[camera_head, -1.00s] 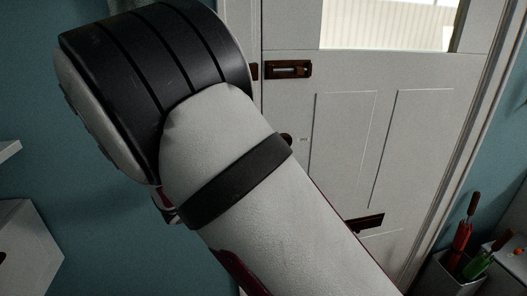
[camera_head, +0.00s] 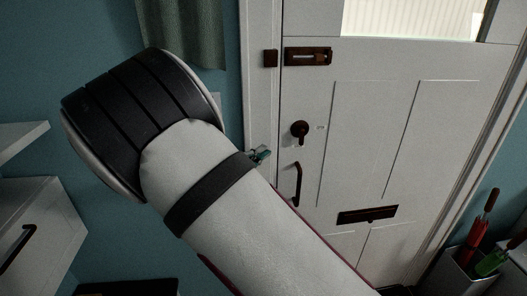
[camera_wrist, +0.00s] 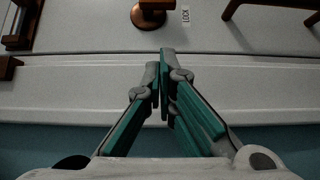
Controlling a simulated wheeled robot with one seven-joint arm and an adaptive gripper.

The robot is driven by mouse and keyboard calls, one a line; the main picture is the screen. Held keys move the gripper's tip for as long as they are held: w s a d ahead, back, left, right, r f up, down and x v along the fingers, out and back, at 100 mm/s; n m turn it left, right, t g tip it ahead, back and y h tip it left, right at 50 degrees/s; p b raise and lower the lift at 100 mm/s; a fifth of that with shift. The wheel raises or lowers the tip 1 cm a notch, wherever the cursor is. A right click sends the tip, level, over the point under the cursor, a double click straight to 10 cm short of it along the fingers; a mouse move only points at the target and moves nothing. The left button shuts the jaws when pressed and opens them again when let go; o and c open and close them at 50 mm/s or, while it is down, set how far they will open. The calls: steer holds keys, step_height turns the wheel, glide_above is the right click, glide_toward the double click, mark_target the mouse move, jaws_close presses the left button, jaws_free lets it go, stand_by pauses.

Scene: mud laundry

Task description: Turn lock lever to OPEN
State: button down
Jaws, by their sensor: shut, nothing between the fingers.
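The lock lever (camera_head: 301,131) is a dark bronze round plate with a short lever pointing down, on the left side of the white door (camera_head: 365,120). It also shows at the top edge of the wrist view (camera_wrist: 150,14), partly cut off, beside a small label reading LOCK (camera_wrist: 186,15). My gripper (camera_wrist: 161,62) has teal-lined fingers closed together with nothing held. In the wrist view its tips lie below the lever, with a gap between in the picture. In the head view, only a bit of the gripper (camera_head: 260,154) shows past my arm, left of and below the lever.
A door pull handle (camera_head: 297,184) is below the lever and a slide bolt (camera_head: 308,56) above it. A letter slot (camera_head: 367,214) is lower on the door. Shelves (camera_head: 22,139) and a drawer unit (camera_head: 40,225) are at left.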

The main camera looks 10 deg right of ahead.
mark_target(301, 136)
steer(key=x, duration=0.7)
steer(key=shift+p, duration=0.3)
steer(key=d+p, duration=0.1)
steer(key=d, duration=0.2)
steer(key=shift+w+d, duration=0.1)
steer(key=shift+d, duration=0.05)
steer(key=shift+w+d, duration=0.1)
steer(key=shift+d, duration=0.4)
